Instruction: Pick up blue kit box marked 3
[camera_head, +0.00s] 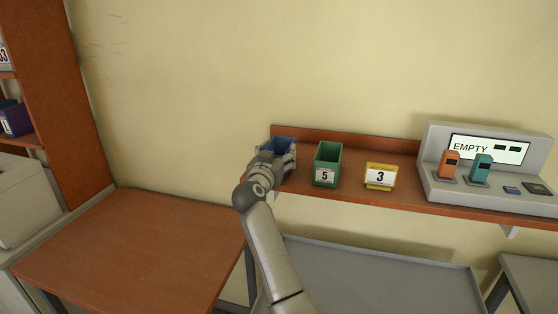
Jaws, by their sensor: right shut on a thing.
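A blue kit box (283,144) stands at the left end of the wall shelf. My right gripper (277,158) is shut on it from the front. The gripper and wrist cover the box's front face, so no number on it can be read. A yellow box (380,176) marked 3 and a green box (327,163) marked 5 stand to its right on the shelf. My left gripper is not in view.
The wooden shelf (408,193) carries a grey device (437,143) with a screen reading EMPTY at its right end. Below are a bare wooden table (130,250) and a grey cart top (375,280). A brown cabinet (50,95) at the left holds a purple box (15,119).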

